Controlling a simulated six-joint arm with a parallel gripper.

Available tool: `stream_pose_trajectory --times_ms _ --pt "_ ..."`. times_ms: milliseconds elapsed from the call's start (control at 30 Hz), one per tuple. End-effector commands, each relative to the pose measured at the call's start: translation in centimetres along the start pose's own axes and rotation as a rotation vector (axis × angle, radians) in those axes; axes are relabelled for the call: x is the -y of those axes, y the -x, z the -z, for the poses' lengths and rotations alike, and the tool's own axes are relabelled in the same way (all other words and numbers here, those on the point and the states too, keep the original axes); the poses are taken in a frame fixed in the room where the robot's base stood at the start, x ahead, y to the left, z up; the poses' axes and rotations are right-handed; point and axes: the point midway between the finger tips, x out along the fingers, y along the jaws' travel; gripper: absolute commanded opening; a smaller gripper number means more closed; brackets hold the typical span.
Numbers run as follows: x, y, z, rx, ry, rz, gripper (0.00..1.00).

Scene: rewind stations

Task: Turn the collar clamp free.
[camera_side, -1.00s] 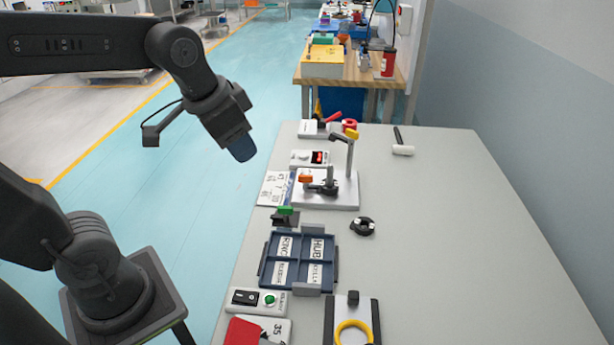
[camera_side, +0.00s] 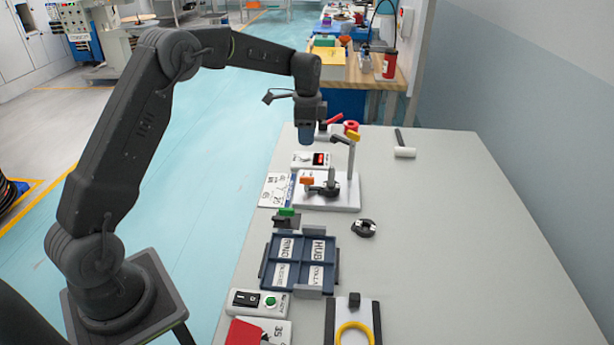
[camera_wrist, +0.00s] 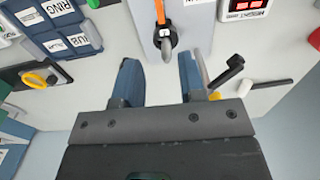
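In the side view a workholding station with a white base plate (camera_side: 345,200) carries a black clamp (camera_side: 326,188) with an orange-tipped lever (camera_side: 307,181). In the wrist view the orange lever (camera_wrist: 160,12) and the dark clamp ring (camera_wrist: 165,38) show at the top middle, with a grey rod end in the ring. My gripper (camera_side: 306,140) hangs fingers-down above and behind the station in the side view, apart from it. In the wrist view my gripper (camera_wrist: 158,78) has its two blue fingers spread with nothing between them.
A post with a yellow knob (camera_side: 354,136) rises from the plate. A blue labelled tray (camera_side: 270,262) and a loose black part (camera_side: 364,228) lie nearer the camera. A red-display box (camera_side: 311,160) and a white-headed hammer (camera_side: 404,152) lie farther back. The right tabletop is clear.

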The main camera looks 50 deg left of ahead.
Motion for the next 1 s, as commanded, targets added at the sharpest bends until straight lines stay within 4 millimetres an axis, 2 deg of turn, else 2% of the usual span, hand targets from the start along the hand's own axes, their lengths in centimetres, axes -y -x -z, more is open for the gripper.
stream_pose_trajectory --times_ms 167,633,800,1000 --pt "0.0 -2.0 0.0 0.002 -0.001 -0.005 0.37" --pt "-0.1 -11.1 0.0 -0.001 -0.001 -0.004 0.37" --pt "0.0 -13.0 0.0 -0.002 -0.001 -0.001 0.37" --pt "0.0 -13.7 0.0 -0.003 -0.001 0.000 0.37"
